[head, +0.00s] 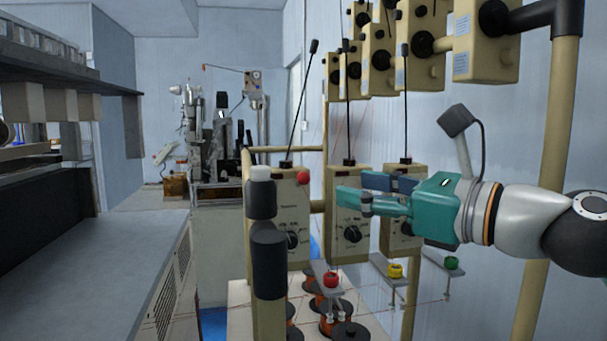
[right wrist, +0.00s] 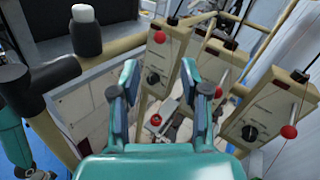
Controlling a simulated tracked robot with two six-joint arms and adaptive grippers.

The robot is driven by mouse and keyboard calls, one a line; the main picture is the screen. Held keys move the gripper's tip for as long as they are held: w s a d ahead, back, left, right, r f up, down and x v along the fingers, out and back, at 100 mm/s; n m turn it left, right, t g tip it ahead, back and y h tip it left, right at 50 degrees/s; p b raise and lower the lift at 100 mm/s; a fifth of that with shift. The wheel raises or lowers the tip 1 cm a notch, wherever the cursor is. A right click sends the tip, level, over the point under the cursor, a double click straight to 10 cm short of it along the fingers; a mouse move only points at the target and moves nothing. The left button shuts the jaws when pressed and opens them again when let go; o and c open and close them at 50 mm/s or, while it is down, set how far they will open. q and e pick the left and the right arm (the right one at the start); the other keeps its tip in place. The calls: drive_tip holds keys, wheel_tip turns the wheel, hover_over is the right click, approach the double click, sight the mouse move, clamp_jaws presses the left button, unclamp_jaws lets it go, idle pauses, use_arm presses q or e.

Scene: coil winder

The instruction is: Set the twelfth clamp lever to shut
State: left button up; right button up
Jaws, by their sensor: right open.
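In the head view, beige boxes with dials and black knobs stand in a row; the nearest is the left box (head: 291,215). A small red ball (head: 303,177) shows at its top edge. In the right wrist view, three boxes each carry a red ball: upper (right wrist: 160,37), middle (right wrist: 222,90) and lower (right wrist: 288,131). I cannot tell which lever is the twelfth. My right gripper (head: 352,190) is open in front of the middle box; in the right wrist view its fingers (right wrist: 159,85) hold nothing. A teal part (right wrist: 14,140) at that view's left edge looks like my left gripper.
A dark post (head: 262,195) with a white cap stands left of the boxes. Thin upright rods rise from the boxes. More boxes (head: 485,40) hang above on a beige pipe frame. Red (head: 330,279), yellow (head: 395,270) and green (head: 451,262) pieces sit on brackets below. A grey counter (head: 100,245) fills the left.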

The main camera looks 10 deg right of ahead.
sight(309, 179)
drive_tip(key=p+x, duration=0.1)
drive_tip(key=x, duration=1)
drive_tip(key=shift+w+a+p, duration=0.15)
drive_tip(key=shift+w+p, duration=0.05)
drive_tip(key=shift+p, duration=0.2)
drive_tip(key=shift+c, duration=0.2)
